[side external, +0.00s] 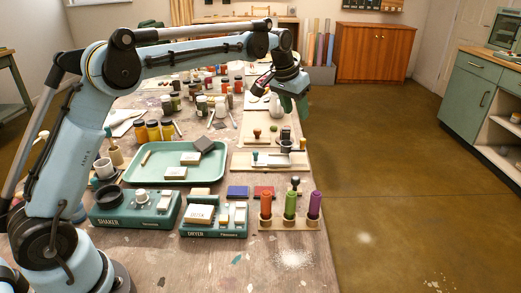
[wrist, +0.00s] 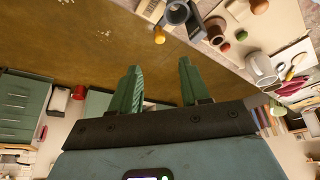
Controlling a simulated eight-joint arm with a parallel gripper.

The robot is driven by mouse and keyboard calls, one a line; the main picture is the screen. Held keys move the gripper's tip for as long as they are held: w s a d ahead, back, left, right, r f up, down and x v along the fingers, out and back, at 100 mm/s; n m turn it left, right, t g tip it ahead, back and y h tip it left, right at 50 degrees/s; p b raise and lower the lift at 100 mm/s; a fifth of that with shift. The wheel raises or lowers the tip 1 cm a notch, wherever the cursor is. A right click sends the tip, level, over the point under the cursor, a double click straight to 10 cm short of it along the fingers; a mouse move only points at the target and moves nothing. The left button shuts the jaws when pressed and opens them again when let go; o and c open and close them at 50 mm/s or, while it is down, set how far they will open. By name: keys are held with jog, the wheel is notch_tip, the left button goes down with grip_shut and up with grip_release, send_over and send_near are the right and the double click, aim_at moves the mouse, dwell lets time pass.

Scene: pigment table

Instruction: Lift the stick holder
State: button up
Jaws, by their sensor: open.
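A wooden stick holder (side external: 278,224) stands at the front right of the table in the side view. Three upright sticks are in it: an orange stick (side external: 266,204), a green stick (side external: 290,204) and a purple stick (side external: 315,204). My gripper (side external: 293,108) is high over the right edge of the table, well behind and above the holder. Its two green fingers are spread apart with nothing between them in the wrist view (wrist: 160,88). I cannot make out the holder in the wrist view.
A dryer box (side external: 214,218), a shaker box (side external: 137,207) and a green tray (side external: 150,172) lie left of the holder. A dark-headed stamp (side external: 295,184) stands just behind it. Jars crowd the table's far part. Open floor (side external: 400,190) lies to the right.

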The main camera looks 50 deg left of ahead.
aim_at(303, 139)
jog(key=x, duration=1)
jog(key=shift+w+f, duration=0.2)
jog(key=shift+f, duration=0.15)
jog(key=shift+c, duration=0.4)
